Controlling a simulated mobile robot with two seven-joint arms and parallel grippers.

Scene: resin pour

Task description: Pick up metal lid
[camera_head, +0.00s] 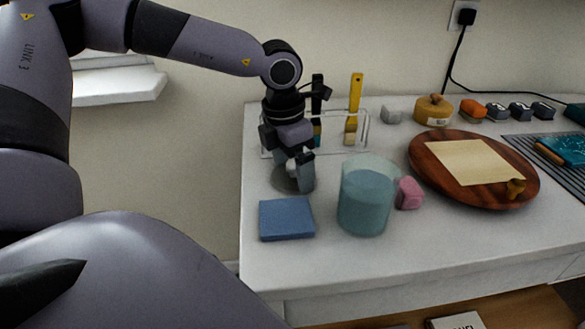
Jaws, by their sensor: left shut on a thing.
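The metal lid (284,181) is a round grey disc at the left part of the white table. It shows partly behind and below my left gripper (300,184), which points down over it. The left gripper is shut on the lid; its fingers hide the part that they hold and most of the lid's right side. I cannot tell whether the lid is clear of the table. My right gripper is not in view.
A blue block (286,219) lies in front of the lid. A teal translucent cup (366,197) and a pink block (409,193) stand to the right. A clear rack (362,131) stands behind. A round wooden board (430,169) is further right.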

